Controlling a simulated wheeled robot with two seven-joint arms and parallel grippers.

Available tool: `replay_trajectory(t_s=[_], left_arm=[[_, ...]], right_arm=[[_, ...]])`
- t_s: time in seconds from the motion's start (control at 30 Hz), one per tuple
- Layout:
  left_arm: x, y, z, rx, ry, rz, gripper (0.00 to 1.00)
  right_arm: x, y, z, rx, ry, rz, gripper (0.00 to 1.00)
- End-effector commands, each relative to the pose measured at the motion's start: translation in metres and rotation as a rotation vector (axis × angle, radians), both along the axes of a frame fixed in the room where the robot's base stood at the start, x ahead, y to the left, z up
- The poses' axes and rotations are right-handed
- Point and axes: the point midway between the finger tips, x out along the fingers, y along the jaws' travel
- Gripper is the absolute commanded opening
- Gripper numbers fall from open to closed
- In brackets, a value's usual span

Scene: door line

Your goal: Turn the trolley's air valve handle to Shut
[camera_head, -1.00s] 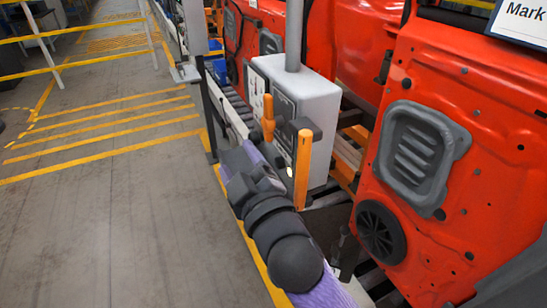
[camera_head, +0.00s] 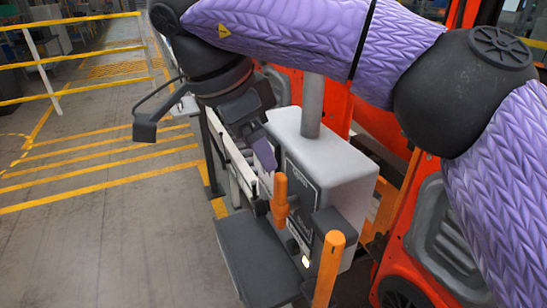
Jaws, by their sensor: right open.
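A grey box (camera_head: 325,150) on a post carries a dark front panel with lettering. A short upright orange handle (camera_head: 280,195) is mounted on that panel. A thicker orange grip (camera_head: 328,270) stands at the box's near corner. I cannot read which position the valve handle is in. My purple right arm reaches across the top from the right. My right gripper (camera_head: 205,135) hangs above and to the left of the short orange handle, open and empty, apart from it in the picture. My left gripper is not in view.
Red vehicle doors with grey panels (camera_head: 445,235) stand close behind the box on the right. A yellow railing (camera_head: 75,60) is at the upper left. The floor (camera_head: 90,250) with yellow stripes on the left is clear. A flat dark panel (camera_head: 255,260) lies below the handle.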

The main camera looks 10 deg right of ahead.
Motion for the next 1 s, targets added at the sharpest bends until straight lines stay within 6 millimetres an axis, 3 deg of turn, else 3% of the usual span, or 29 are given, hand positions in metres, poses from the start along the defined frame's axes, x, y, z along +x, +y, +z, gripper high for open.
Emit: replay_trajectory(t_s=[0.1, 0.5, 0.83, 1.0], left_arm=[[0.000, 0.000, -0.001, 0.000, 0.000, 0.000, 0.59], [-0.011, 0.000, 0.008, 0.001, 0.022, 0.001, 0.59], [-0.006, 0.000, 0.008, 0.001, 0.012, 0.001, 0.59], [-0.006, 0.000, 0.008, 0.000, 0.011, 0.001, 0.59]], right_arm=[[0.002, -0.009, -0.003, -0.029, -0.010, -0.013, 0.68], [0.011, -0.038, -0.079, -0.024, -0.006, -0.012, 0.68], [0.012, -0.040, -0.087, -0.022, -0.008, -0.011, 0.68], [0.012, -0.040, -0.087, -0.022, -0.008, -0.011, 0.32]])
